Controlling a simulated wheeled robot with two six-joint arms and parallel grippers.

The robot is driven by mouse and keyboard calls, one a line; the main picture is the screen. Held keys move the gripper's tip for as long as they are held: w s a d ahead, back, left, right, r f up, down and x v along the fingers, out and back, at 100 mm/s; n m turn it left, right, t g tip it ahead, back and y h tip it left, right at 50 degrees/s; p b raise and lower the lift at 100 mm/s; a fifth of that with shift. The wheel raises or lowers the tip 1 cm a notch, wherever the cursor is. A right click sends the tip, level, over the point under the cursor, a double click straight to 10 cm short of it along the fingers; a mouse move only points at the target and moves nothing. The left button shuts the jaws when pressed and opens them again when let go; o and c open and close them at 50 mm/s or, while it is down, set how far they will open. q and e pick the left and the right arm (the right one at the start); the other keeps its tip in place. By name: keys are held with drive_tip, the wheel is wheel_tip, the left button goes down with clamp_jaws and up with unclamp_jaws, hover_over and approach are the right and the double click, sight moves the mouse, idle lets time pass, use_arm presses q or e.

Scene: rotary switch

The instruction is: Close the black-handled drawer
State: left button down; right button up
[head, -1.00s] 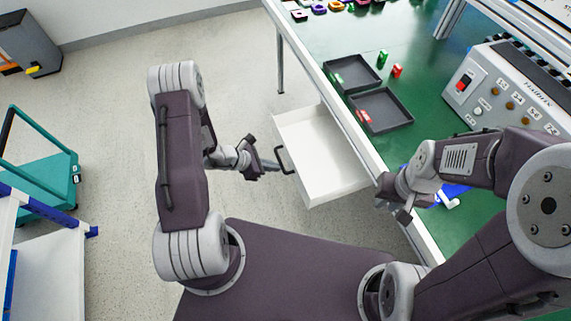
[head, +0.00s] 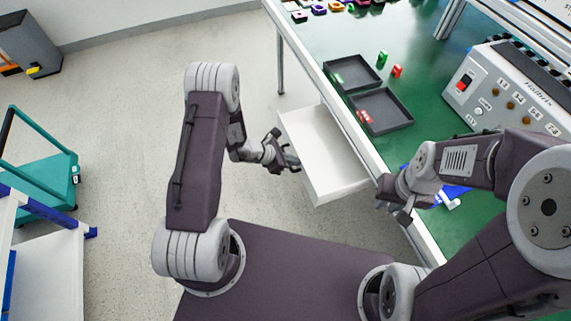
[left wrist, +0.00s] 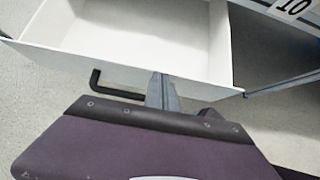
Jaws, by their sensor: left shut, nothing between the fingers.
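The white drawer (head: 325,150) stands pulled out from the front of the green-topped table, open at the top and empty. Its black handle (left wrist: 112,90) shows in the left wrist view, on the drawer's front; in the head view my gripper hides it. My left gripper (head: 294,165) is at the drawer's front face. In the left wrist view its fingers (left wrist: 162,92) are shut, with nothing between them, beside the handle and at the front panel. My right gripper (head: 394,206) hangs by the table's front edge, right of the drawer; its jaw state is unclear.
Two dark trays (head: 383,111) lie on the green table (head: 430,60), with small green and red pieces near them. A grey control box (head: 505,90) stands at the right. A teal cart (head: 40,170) is at the left. The floor left of the drawer is clear.

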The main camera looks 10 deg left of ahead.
use_arm(q)
drive_tip(key=w+d+b, duration=0.2)
drive_tip(key=w+d, duration=0.6)
drive_tip(key=d, duration=0.4)
drive_tip(key=shift+w+d+b, duration=0.25)
drive_tip(key=shift+d+b, duration=0.1)
drive_tip(key=shift+b, duration=0.05)
